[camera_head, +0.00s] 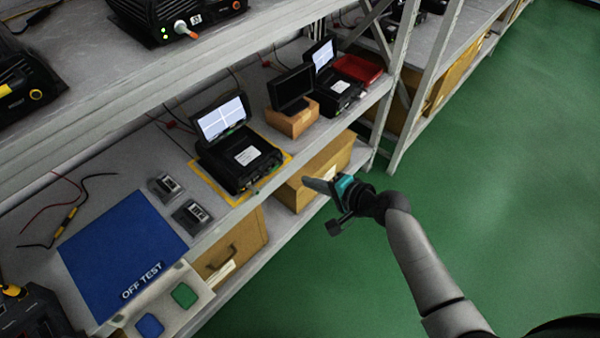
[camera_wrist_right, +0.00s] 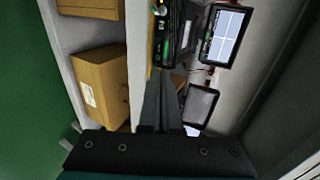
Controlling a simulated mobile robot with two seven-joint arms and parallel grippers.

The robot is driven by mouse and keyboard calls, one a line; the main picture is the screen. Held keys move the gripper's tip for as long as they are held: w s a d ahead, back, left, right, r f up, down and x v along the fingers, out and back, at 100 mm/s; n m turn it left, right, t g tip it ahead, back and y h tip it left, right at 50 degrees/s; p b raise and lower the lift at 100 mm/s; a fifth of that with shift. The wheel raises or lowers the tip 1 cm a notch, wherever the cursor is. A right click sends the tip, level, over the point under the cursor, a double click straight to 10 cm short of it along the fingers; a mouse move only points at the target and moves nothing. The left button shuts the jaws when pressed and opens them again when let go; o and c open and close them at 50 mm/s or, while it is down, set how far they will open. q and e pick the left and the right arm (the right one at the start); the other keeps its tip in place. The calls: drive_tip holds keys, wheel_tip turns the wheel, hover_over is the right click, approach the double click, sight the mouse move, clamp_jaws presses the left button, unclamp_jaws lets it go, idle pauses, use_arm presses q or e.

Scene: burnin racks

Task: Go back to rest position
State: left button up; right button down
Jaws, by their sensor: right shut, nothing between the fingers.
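My right gripper (camera_head: 318,186) is in front of the rack, off the shelf's front edge, with its fingers pointing left in the head view. It is shut and holds nothing. In the right wrist view its fingers (camera_wrist_right: 160,108) are together and point towards the shelf edge. A black device with a lit screen (camera_head: 240,155) stands on the middle shelf beyond the fingertips, apart from them. Its lit screen shows in the right wrist view (camera_wrist_right: 226,36). My left gripper does not show in either view.
The shelf (camera_head: 215,230) carries a blue OFF TEST mat (camera_head: 120,250), two small modules, a dark monitor (camera_head: 292,90) and a red tray (camera_head: 358,68). Cardboard boxes (camera_head: 318,172) stand on the lower shelf. The green floor (camera_head: 500,180) to the right is clear. A rack post (camera_head: 392,85) stands behind.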

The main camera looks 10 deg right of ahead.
drive_tip(key=s+d+f+n+g+h, duration=0.2)
drive_tip(key=s+d+f+h, duration=0.1)
drive_tip(key=s+f, duration=0.6)
drive_tip(key=s+d+f+n+g+h, duration=0.2)
drive_tip(key=s+d+f+g, duration=0.15)
drive_tip(key=s+f, duration=0.55)
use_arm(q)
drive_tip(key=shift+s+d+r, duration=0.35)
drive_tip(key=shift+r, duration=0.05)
use_arm(e)
drive_tip(key=s+d+f+n+g+h, duration=0.1)
drive_tip(key=s+f+n, duration=0.3)
drive_tip(key=s, duration=0.7)
drive_tip(key=s+d+f+n+g+h, duration=0.1)
drive_tip(key=s+d+f+n+g, duration=0.1)
drive_tip(key=s+f+n, duration=0.3)
drive_tip(key=s+f, duration=0.3)
drive_tip(key=s, duration=0.3)
drive_tip(key=shift+f+h, duration=0.2)
drive_tip(key=shift+h, duration=0.1)
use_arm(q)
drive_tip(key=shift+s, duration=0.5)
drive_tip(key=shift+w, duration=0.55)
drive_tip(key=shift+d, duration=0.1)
use_arm(e)
drive_tip(key=shift+w+d, duration=0.1)
